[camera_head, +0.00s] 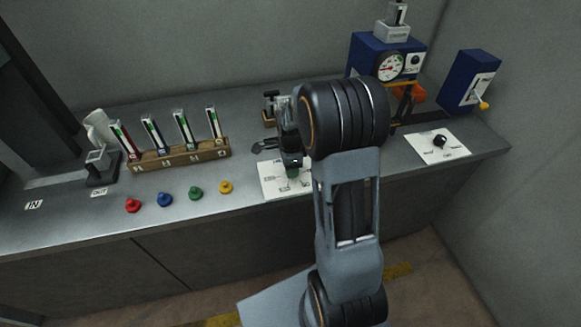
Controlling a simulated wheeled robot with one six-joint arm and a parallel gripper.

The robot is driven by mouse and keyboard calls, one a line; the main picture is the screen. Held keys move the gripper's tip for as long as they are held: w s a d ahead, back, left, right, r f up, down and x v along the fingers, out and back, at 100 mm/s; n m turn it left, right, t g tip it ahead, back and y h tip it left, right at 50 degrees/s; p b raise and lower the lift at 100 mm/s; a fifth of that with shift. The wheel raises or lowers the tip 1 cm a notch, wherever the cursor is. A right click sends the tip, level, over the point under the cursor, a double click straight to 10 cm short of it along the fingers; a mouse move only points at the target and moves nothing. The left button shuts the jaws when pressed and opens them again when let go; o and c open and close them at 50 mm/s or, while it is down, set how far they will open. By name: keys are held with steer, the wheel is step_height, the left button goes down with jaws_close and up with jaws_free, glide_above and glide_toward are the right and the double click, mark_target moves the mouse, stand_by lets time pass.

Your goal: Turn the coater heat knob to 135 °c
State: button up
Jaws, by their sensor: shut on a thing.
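My gripper (292,160) points down over a white marked card (271,188) on the front middle of the bench. It is shut on a small knob at the card, which is mostly hidden by the fingers and the arm. The card's printed labels are too small to read, so I cannot tell the setting. A blue machine (361,58) with a round white gauge (391,67) stands at the back right. Another black knob (440,141) sits on a second white card (428,153) at the right, apart from my gripper.
A wooden rack (181,156) holds several coloured-label slides at the left. Red (132,205), blue (164,199), green (195,193) and yellow (226,187) pegs stand in front. A blue box (467,80) with a yellow-tipped lever is at the right wall.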

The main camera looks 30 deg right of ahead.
steer(key=shift+r+m, duration=0.1)
steer(key=shift+m, duration=1.4)
steer(key=o, duration=0.9)
steer(key=shift+o, duration=0.2)
step_height(320, 180, up, 14)
